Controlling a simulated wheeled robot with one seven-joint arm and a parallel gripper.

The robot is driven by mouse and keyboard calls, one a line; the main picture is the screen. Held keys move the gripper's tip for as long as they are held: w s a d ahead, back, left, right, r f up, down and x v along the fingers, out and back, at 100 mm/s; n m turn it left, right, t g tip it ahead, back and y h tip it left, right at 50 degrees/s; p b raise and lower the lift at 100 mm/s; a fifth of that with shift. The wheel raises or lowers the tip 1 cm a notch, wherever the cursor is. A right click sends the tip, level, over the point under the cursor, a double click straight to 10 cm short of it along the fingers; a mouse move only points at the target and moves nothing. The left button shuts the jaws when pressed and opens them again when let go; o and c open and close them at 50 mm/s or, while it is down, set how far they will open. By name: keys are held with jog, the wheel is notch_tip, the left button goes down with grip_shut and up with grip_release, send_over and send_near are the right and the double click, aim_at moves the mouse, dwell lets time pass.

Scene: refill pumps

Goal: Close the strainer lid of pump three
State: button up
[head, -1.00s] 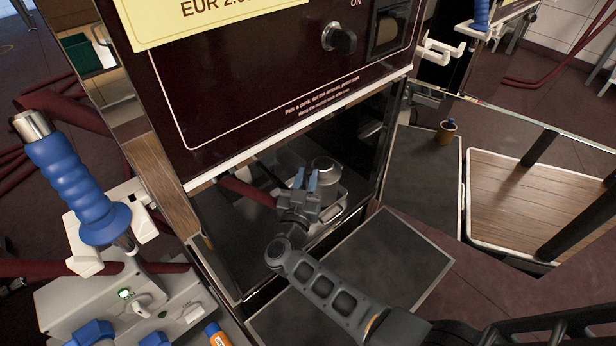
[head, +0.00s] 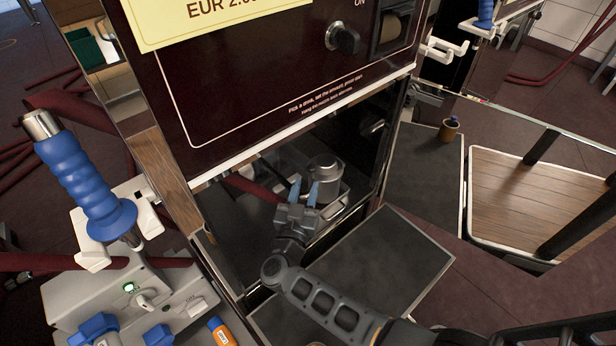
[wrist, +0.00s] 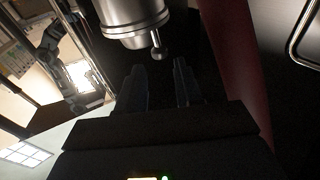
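The strainer of the pump is a silvery metal pot (head: 325,168) inside the dark lower compartment of the pump cabinet. In the wrist view it shows as a shiny cylinder (wrist: 133,18) at the top, with a small rounded knob (wrist: 158,50) hanging at its lower right. I cannot tell how the lid sits. My gripper (head: 304,187) has its two blue-grey fingers apart, just in front of and slightly below the pot. In the wrist view, my gripper (wrist: 163,80) is open and empty, with the knob above the gap, apparently not touching the fingers.
A dark red hose (head: 250,188) runs into the compartment left of my gripper. The open cabinet door panel (head: 370,270) lies low at the right front. A blue-handled nozzle (head: 85,190) hangs at the left above a grey control box (head: 80,295).

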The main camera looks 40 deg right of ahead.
jog(key=shift+v, duration=1.7)
jog(key=shift+s, duration=0.1)
jog(key=s+a+r+n+t+y, duration=0.25)
jog(key=s+r+y, duration=0.3)
jog(key=s, duration=0.55)
jog(key=s+a+r+n+t+y, duration=0.1)
jog(key=s+a+r+n+y, duration=0.35)
jog(key=s, duration=0.65)
jog(key=s+a+r+n+t+y, duration=0.1)
jog(key=s+r+n+t+y, duration=0.15)
jog(key=s+r+y, duration=0.6)
jog(key=s+r+g+h+p, duration=0.1)
jog(key=s+r+p, duration=0.1)
jog(key=r+p, duration=0.6)
jog(key=s+r+n+g+h+p, duration=0.1)
jog(key=s+r+h+p, duration=0.1)
jog(key=r+p, duration=0.6)
notch_tip(320, 180, up, 2)
jog(key=shift+s+r+g, duration=0.1)
jog(key=shift+s+g, duration=0.2)
jog(key=shift+s, duration=0.45)
